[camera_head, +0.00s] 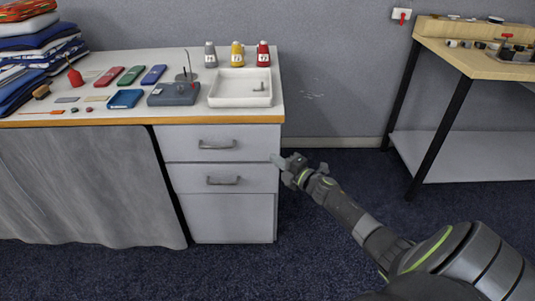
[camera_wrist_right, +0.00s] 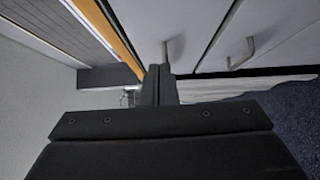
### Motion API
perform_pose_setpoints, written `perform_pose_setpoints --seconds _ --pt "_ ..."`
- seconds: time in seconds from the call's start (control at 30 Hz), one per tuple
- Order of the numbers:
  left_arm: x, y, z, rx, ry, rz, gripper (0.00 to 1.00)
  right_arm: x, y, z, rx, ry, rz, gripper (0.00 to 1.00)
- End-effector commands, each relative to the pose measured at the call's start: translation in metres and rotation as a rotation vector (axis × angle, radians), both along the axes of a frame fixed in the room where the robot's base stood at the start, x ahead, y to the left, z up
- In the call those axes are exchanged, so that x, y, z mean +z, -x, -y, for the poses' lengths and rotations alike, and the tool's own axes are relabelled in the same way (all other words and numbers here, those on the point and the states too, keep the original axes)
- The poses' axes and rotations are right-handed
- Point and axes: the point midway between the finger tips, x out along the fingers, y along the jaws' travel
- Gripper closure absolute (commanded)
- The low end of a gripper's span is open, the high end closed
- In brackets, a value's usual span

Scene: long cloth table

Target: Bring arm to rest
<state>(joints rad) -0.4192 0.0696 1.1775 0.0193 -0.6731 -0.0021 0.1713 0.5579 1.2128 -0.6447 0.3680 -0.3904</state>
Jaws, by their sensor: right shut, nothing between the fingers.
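My right arm comes in from the lower right of the head view. Its gripper (camera_head: 287,161) is beside the right side of the grey drawer cabinet (camera_head: 232,217), at about the height between the two handles. The gripper is shut and holds nothing. In the right wrist view the closed fingers (camera_wrist_right: 160,86) point toward the cabinet's edge, with the drawer handles (camera_wrist_right: 240,55) beyond. From these views I cannot tell whether the fingers touch the cabinet. My left gripper is in neither view.
The long table (camera_head: 130,58) holds a white tray (camera_head: 240,88), several small bottles, coloured cases and a stack of folded cloth (camera_head: 35,40). A wooden workbench (camera_head: 480,62) stands at the right. Blue carpet (camera_head: 330,240) lies open between cabinet and workbench.

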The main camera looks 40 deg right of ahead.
Motion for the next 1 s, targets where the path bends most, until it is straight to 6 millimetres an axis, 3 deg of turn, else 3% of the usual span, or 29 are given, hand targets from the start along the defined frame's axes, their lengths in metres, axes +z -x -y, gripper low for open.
perform_pose_setpoints --seconds 0.2,0.53,0.63,0.77,0.87,1.0 --pt "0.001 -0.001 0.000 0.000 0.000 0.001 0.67 -0.001 0.026 0.005 0.001 0.001 -0.001 1.00" --pt "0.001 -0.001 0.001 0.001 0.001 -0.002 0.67 0.000 0.033 0.006 0.000 -0.001 -0.001 1.00" --pt "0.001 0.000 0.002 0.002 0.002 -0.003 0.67 -0.012 0.038 0.007 -0.027 -0.035 -0.026 1.00" --pt "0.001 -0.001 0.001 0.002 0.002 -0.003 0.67 -0.065 0.062 0.014 -0.155 -0.185 -0.141 1.00" --pt "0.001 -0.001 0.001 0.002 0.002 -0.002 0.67 -0.126 0.098 0.017 -0.313 -0.354 -0.279 1.00" --pt "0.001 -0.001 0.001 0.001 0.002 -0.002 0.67 -0.211 0.166 0.010 -0.548 -0.584 -0.482 1.00"
